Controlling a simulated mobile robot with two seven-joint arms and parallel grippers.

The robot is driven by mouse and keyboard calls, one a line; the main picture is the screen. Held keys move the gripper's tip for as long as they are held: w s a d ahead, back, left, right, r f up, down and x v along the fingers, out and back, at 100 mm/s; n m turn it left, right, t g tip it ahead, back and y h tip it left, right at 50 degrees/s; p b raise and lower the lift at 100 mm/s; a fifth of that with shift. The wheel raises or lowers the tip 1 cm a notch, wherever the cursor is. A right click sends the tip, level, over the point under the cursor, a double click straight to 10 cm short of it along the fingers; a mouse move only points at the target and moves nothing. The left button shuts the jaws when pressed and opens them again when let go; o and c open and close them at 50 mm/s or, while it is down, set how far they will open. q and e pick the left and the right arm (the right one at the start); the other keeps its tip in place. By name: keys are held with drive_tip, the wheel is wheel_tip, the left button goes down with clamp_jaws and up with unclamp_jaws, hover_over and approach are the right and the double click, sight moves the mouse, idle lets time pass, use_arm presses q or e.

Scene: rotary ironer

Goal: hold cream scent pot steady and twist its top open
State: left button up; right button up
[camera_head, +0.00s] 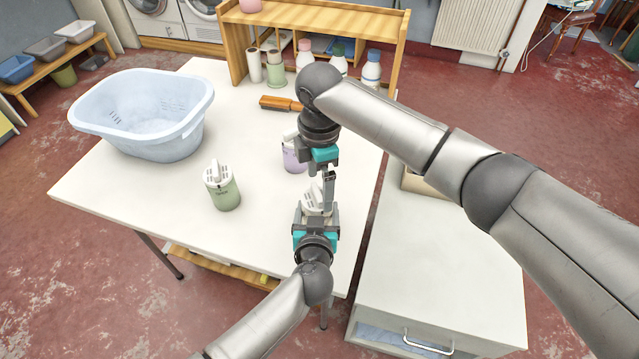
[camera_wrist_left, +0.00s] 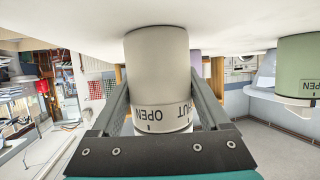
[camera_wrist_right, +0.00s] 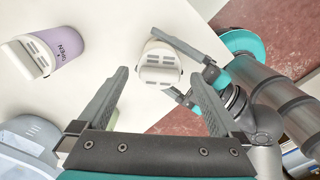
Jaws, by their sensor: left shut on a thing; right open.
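The cream scent pot (camera_wrist_left: 157,70) stands on the white table, upside down in the left wrist view, with OPEN and part of another word on its collar. My left gripper (camera_wrist_left: 155,105) is shut around its body. In the head view the left gripper (camera_head: 316,222) hides most of the pot, and its white slotted top (camera_head: 314,200) shows above the jaws. In the right wrist view the top (camera_wrist_right: 160,68) lies beyond my right gripper. My right gripper (camera_wrist_right: 165,95) is open and empty, above the pot and apart from it.
A green scent pot (camera_head: 223,190) stands left of the cream one, and a lilac pot (camera_head: 293,155) behind it, partly covered by my right arm. A blue basket (camera_head: 150,115), a brush (camera_head: 281,103) and a wooden shelf (camera_head: 318,20) stand farther back. A drawer cabinet (camera_head: 440,270) is at right.

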sight(320, 191)
wheel_tip(320, 191, up, 11)
idle(0.3)
use_arm(q)
drive_tip(key=o, duration=1.4)
